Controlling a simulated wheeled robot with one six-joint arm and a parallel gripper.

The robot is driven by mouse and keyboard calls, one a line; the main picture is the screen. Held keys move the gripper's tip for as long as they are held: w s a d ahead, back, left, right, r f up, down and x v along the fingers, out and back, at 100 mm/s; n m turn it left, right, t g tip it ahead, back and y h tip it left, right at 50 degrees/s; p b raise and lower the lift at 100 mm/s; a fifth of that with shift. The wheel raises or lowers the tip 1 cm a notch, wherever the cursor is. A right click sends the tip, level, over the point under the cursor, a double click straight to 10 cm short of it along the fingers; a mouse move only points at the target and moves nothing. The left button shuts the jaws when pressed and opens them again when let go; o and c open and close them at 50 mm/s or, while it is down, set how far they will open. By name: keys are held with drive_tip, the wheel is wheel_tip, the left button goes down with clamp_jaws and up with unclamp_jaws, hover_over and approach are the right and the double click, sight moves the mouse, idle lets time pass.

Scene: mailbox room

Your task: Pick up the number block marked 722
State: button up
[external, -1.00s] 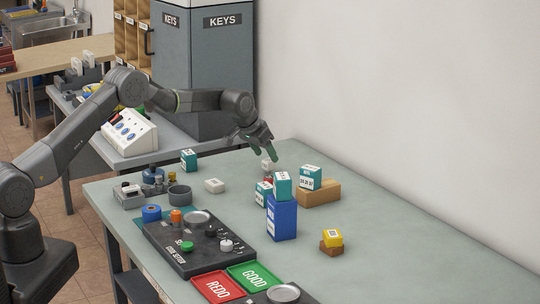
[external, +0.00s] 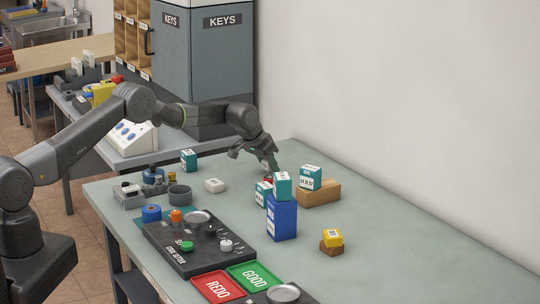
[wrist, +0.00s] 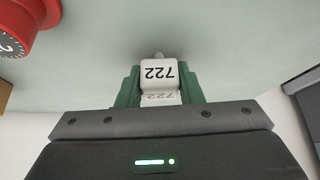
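The number block marked 722 (wrist: 159,76) is white with black digits. In the wrist view it sits between the two green fingers of my gripper (wrist: 159,90), with the digits upside down. The fingers flank the block closely on its left and right; I cannot tell whether they press on it. In the external view my gripper (external: 270,160) is low over the far part of the table, behind the teal blocks, and the 722 block is hidden there.
A red round object (wrist: 22,25) is close by in the wrist view. A teal block (external: 282,185) stands on a blue box (external: 281,218). Another teal block (external: 310,176) rests on a wooden block (external: 320,195). The table's right side (external: 420,250) is clear.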

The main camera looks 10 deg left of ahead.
drive_tip(key=c, duration=0.4)
drive_tip(key=shift+c, duration=0.2)
